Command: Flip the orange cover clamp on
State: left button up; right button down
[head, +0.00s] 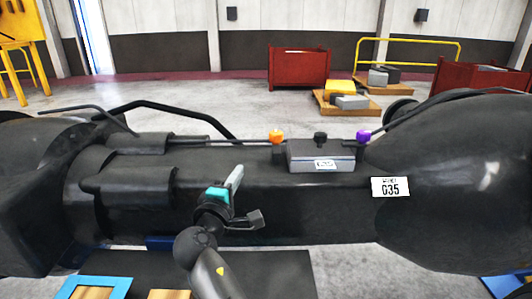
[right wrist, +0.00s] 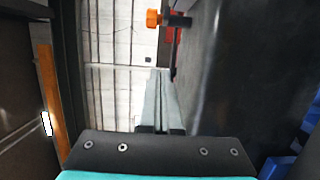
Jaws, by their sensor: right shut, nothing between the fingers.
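The orange cover clamp shows as an orange knob (head: 277,136) at the left end of a grey box (head: 320,156) on top of the long dark casting. A dark post stands just under the knob. In the right wrist view the orange knob (right wrist: 153,18) sits at the top centre, beside a short dark piece, beyond my fingertips. My right gripper (head: 238,170) is in front of the casting, below and left of the knob, apart from it. Its grey fingers (right wrist: 158,74) are together and empty. My left gripper is not in view.
A black knob (head: 320,137) and a purple knob (head: 363,137) stand at the box's middle and right end. A thin rod runs left from the orange knob. Red bins (head: 298,68) and pallets with blocks (head: 345,98) stand behind on open floor.

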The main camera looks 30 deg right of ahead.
aim_at(276, 143)
jog(key=x, duration=1)
jog(key=shift+w+d, duration=0.1)
jog(key=shift+d, duration=0.1)
jog(key=shift+s+d+p, duration=0.65)
jog(key=shift+s+d, duration=0.2)
jog(key=shift+d, duration=0.2)
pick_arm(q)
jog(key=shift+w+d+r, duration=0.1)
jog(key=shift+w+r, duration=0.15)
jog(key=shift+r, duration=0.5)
pick_arm(e)
jog(key=shift+s+d+f, duration=0.1)
jog(key=shift+s+d, duration=0.2)
jog(key=shift+d, duration=0.15)
pick_arm(q)
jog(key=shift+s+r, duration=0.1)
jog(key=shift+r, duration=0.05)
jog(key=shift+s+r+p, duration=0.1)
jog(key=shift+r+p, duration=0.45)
jog(key=shift+p, duration=0.25)
pick_arm(e)
jog(key=shift+s+d+n+t+y, duration=0.15)
jog(key=shift+s+n+t+y, duration=0.1)
jog(key=shift+n+t+y, duration=0.25)
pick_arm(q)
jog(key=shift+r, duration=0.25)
